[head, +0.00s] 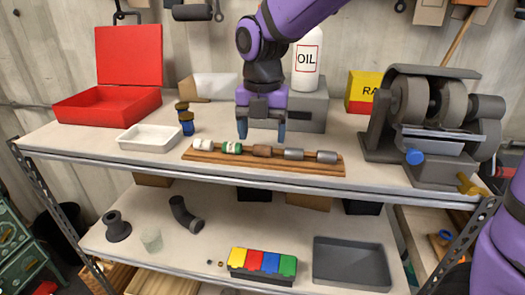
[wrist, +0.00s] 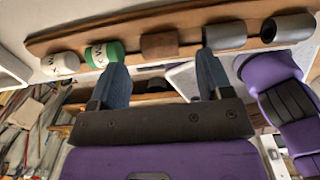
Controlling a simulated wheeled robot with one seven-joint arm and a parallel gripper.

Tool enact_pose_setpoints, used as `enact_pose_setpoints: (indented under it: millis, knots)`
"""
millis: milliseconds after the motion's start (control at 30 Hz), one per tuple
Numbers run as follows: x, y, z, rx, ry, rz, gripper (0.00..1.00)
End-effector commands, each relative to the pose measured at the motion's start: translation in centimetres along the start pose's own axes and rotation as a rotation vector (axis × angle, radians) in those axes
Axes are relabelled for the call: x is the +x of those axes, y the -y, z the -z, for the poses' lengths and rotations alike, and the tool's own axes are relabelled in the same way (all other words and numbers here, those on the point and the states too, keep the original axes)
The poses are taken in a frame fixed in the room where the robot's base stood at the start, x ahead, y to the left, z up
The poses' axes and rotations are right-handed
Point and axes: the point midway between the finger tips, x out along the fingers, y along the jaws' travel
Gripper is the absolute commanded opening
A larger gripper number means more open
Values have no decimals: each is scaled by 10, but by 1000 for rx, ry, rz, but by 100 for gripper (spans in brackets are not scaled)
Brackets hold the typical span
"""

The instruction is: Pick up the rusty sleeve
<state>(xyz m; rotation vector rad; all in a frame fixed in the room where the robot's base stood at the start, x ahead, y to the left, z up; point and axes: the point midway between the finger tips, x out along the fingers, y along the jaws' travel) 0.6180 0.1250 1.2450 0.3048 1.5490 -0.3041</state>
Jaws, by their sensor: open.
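The rusty sleeve (head: 262,151) is a short brown cylinder on a wooden board (head: 225,160) on the bench, in the middle of a row. It also shows in the wrist view (wrist: 159,46). On its left are a green sleeve (head: 232,148) and a white sleeve (head: 203,144); on its right are two grey metal sleeves (head: 293,154) (head: 326,157). My gripper (head: 261,133) is open and empty, pointing down above and slightly behind the rusty sleeve. In the wrist view its fingers (wrist: 157,75) are spread, with the sleeve beyond them, apart from both.
A grey box (head: 311,105) with an oil bottle (head: 307,62) is behind my gripper. A grinder (head: 420,120) stands at right.

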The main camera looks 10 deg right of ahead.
Motion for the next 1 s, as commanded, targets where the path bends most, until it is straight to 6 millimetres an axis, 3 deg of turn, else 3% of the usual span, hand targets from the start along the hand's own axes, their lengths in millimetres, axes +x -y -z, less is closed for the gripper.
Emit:
enact_pose_setpoints:
  millis: [200, 500, 767, 1000]
  knots:
    - [27, 0, -1, 1, -1, 2, 72]
    - [32, 0, -1, 1, 0, 0, 72]
    - [32, 0, -1, 1, 0, 0, 16]
    - [31, 0, -1, 1, 0, 0, 16]
